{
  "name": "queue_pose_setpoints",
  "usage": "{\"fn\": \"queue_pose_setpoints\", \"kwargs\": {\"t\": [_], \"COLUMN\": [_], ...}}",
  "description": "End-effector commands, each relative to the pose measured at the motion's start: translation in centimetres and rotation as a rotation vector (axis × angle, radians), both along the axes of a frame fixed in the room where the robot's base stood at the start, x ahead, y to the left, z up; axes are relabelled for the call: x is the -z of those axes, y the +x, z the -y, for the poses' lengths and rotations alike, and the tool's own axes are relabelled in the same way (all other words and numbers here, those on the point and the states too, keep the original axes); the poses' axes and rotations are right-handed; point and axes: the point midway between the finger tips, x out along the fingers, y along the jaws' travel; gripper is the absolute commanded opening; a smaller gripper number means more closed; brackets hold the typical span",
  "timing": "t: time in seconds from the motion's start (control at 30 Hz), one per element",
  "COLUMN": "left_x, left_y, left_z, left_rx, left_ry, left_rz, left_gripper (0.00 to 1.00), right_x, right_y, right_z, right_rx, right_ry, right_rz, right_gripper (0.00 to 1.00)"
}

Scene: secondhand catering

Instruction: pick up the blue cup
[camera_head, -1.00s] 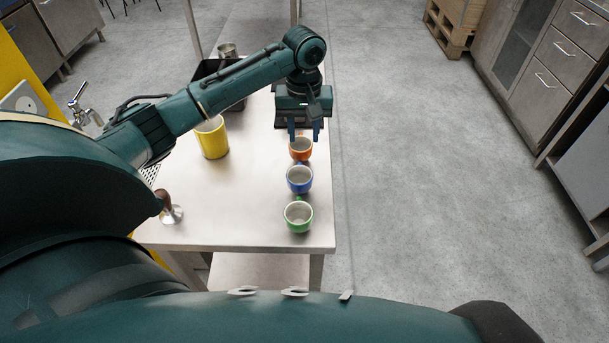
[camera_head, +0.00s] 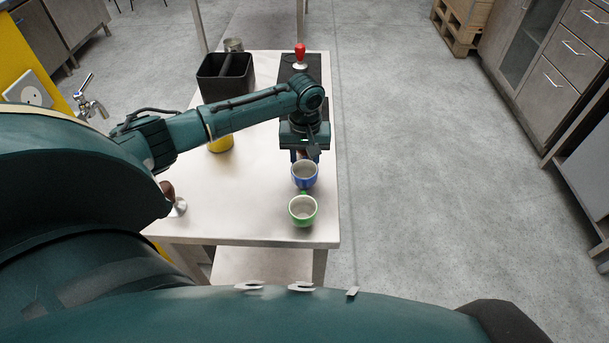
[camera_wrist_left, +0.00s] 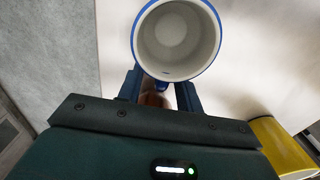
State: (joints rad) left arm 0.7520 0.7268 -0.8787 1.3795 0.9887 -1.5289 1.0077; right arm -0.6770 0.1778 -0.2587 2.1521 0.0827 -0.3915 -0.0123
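The blue cup (camera_head: 305,175) stands upright on the metal table, between my left gripper and the green cup (camera_head: 303,210). It also shows from above in the left wrist view (camera_wrist_left: 176,40), with its blue handle pointing toward my fingers. My left gripper (camera_wrist_left: 160,88) is open, one finger on each side of the handle; I cannot tell whether they touch the cup. In the head view the left gripper (camera_head: 306,155) is right behind the blue cup. The orange cup is mostly hidden under it; a bit of orange (camera_wrist_left: 153,100) shows between the fingers. My right gripper is not in view.
A yellow container (camera_head: 221,145) stands left, partly behind my arm. A black divided bin (camera_head: 226,78) and a red-handled tamper (camera_head: 300,57) on a dark mat are at the far end. A portafilter-like tool (camera_head: 177,206) lies left. The table's right edge is close to the cups.

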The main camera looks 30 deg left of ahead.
Motion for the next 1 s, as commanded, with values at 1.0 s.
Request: {"fn": "queue_pose_setpoints", "kwargs": {"t": [1.0], "left_x": [-0.41], "left_y": [0.04], "left_z": [0.02], "left_rx": [0.000], "left_ry": [-0.001], "left_rz": [0.001], "left_gripper": [0.00], "right_x": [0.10], "right_y": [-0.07], "right_z": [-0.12], "right_rx": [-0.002], "right_ry": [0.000], "right_rz": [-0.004], "right_gripper": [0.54]}}
